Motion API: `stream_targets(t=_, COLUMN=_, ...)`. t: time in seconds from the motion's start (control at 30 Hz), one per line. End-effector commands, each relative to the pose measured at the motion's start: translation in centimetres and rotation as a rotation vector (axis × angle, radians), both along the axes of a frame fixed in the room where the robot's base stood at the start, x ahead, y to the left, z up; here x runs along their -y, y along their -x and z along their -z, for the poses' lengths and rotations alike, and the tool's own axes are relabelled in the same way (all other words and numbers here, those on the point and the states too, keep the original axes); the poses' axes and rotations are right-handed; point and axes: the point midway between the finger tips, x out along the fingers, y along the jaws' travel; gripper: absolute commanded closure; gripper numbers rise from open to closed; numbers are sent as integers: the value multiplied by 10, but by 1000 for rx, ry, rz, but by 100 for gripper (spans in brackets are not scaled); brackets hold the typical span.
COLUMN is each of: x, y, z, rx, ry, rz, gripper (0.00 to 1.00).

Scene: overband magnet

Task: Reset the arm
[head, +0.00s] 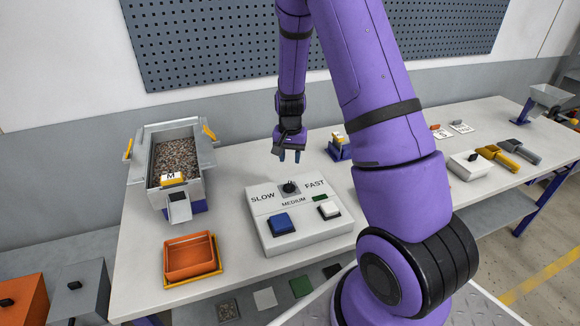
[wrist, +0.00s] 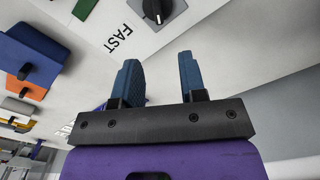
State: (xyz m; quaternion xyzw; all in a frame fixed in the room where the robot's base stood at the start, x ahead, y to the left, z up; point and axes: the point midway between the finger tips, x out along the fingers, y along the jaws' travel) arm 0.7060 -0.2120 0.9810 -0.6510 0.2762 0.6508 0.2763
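My gripper (head: 289,156) hangs from my purple arm above the table, just behind the control box (head: 310,233). In the wrist view my gripper (wrist: 158,75) shows two blue fingers standing apart with nothing between them. The control box has a black knob (head: 290,187) marked SLOW, MEDIUM and FAST, a blue button (head: 280,222) and a white button (head: 329,209). The knob also shows in the wrist view (wrist: 157,10), ahead of the fingertips and apart from them. The control box's right part is close to my arm in the head view.
A hopper of gravel (head: 176,158) stands at the table's left, with an orange tray (head: 190,257) in front. A small blue stand (head: 338,150) is right of my gripper. Scoops (head: 498,158) and a white box (head: 467,166) lie farther right. A perforated board (head: 220,40) hangs behind.

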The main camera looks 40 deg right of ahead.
Motion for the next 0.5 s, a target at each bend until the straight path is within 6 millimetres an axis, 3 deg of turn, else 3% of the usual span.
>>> stream_targets(t=0.13, x=0, y=0, z=-9, rx=0, ry=0, rz=0, gripper=62)
stream_targets(t=0.5, x=0, y=0, z=-10, rx=-1, ry=-1, rz=0, gripper=62)
